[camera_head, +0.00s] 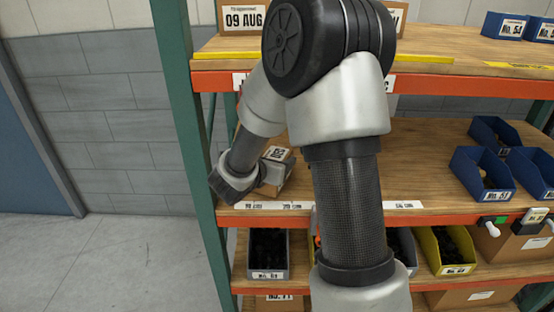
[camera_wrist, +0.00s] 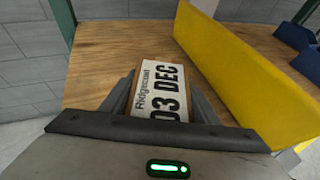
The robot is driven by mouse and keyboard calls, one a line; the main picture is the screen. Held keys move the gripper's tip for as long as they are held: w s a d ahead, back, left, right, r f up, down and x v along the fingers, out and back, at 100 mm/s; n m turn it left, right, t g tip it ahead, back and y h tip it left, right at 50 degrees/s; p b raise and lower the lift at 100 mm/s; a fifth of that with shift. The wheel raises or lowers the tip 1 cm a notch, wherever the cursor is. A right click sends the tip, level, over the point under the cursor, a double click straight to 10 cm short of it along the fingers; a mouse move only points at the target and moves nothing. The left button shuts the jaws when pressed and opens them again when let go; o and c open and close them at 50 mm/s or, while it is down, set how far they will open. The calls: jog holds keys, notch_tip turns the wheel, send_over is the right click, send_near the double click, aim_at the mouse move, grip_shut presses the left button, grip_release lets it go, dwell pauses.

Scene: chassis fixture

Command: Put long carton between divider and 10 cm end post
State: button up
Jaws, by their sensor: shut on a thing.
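My gripper (camera_head: 266,180) is shut on a brown carton (camera_head: 275,183) over the left end of the middle shelf. In the wrist view the carton's white label (camera_wrist: 158,90) reads "Ridgecoat 03 DEC" and lies between the fingers (camera_wrist: 160,98). A yellow divider (camera_wrist: 235,75) stands to the right of the carton, with a narrow strip of bare wood between them. A green upright (camera_wrist: 63,20) shows at the shelf's left side; the head view shows the green rack post (camera_head: 180,120) there too. I cannot tell which post is marked 10 cm. My arm hides the divider in the head view.
Bare shelf wood (camera_wrist: 100,62) lies left of and beyond the carton. Blue bins (camera_head: 485,172) stand at the right of this shelf. The orange shelf edge (camera_head: 275,220) carries white labels.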

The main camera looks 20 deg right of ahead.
jog(key=shift+f+b, duration=0.4)
jog(key=o, duration=1.5)
jog(key=shift+o, duration=0.2)
jog(key=shift+a, duration=0.1)
